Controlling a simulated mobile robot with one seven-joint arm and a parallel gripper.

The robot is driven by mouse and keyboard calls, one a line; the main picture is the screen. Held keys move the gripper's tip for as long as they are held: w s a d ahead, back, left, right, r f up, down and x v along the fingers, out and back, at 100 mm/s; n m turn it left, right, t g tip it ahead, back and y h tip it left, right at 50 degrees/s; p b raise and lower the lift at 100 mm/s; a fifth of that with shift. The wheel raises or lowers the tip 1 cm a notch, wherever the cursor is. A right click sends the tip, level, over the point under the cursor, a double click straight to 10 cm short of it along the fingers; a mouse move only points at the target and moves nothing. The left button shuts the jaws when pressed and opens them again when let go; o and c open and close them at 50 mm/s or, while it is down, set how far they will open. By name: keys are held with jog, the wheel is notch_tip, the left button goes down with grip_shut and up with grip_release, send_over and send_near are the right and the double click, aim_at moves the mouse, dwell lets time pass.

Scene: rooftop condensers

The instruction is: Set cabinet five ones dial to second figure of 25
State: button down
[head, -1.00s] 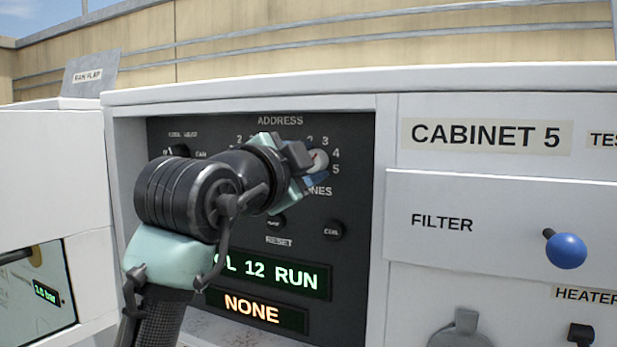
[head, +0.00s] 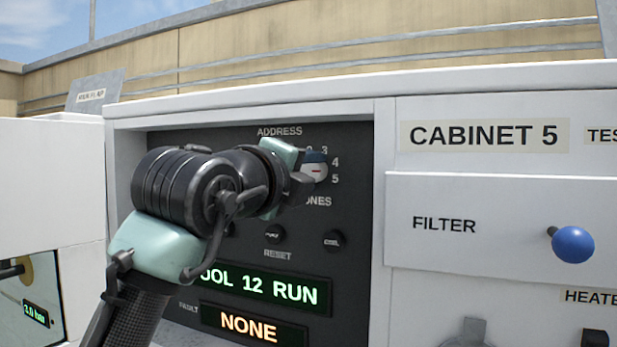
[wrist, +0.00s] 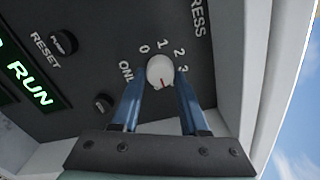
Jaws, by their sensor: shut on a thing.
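The ones dial (wrist: 160,70) is a white round knob on the dark address panel, and its lower part shows in the head view (head: 316,173). My gripper (wrist: 160,82) has its blue fingers on both sides of the knob, shut on it. In the wrist view the dial's red mark points down, between the fingers. Figures 0 to 3 show around its upper side there; the figure at the mark is hidden. In the head view, 3, 4 and 5 show right of the dial, and its mark cannot be made out. The CABINET 5 label (head: 484,135) is right of the panel.
Below the dial are small black buttons, including RESET (wrist: 64,42). A green display (head: 265,288) shows 12 RUN and an amber one (head: 249,326) shows NONE. The recess wall (head: 384,220) is close to the right. A blue FILTER knob (head: 573,244) sticks out further right.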

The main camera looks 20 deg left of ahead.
jog(key=shift+m, duration=2.3)
jog(key=shift+c, duration=2.1)
grip_release()
jog(key=shift+f, duration=0.1)
